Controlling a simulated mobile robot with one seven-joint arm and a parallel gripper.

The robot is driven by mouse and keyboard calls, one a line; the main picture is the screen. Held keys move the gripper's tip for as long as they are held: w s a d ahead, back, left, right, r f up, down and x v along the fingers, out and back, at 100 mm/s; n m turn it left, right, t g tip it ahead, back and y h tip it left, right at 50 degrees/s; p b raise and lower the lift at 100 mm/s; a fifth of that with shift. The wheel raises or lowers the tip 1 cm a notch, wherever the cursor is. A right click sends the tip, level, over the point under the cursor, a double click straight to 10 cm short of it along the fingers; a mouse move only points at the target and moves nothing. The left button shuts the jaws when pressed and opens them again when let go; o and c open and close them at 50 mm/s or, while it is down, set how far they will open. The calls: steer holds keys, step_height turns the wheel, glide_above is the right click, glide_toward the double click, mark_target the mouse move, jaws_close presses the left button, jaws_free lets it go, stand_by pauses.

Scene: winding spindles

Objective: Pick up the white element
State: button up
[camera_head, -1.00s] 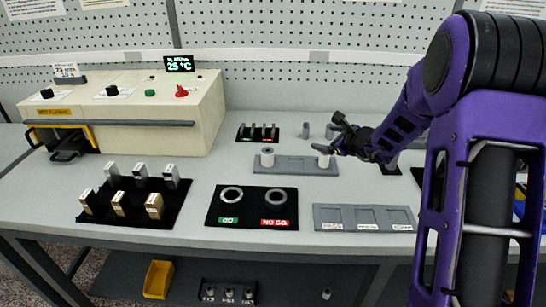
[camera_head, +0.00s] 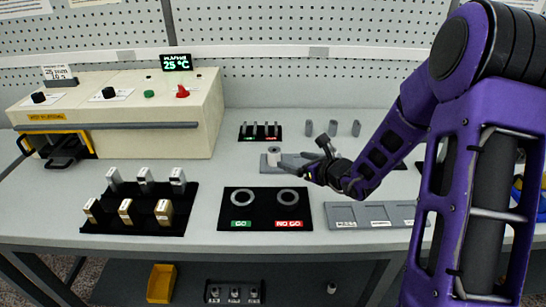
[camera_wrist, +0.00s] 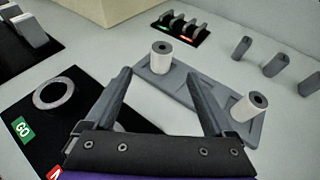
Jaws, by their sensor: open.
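Two white cylinders with dark centre holes stand upright on a grey tray (camera_wrist: 187,88). The left white cylinder (camera_wrist: 161,57) appears beyond and between my fingertips in the wrist view; it also shows in the head view (camera_head: 274,155).
A black GO/NO GO board (camera_head: 264,224) with two rings lies in front of the tray. A small black rack (camera_wrist: 180,27) and several grey posts (camera_wrist: 275,65) stand behind. A cream machine (camera_head: 120,110) is at left. A grey three-pocket tray (camera_head: 378,205) is front right.

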mark_target(278, 154)
steer(key=x, duration=1.2)
steer(key=shift+w+f, duration=0.1)
steer(key=shift+w, duration=0.1)
steer(key=shift+c, duration=0.3)
jaws_close()
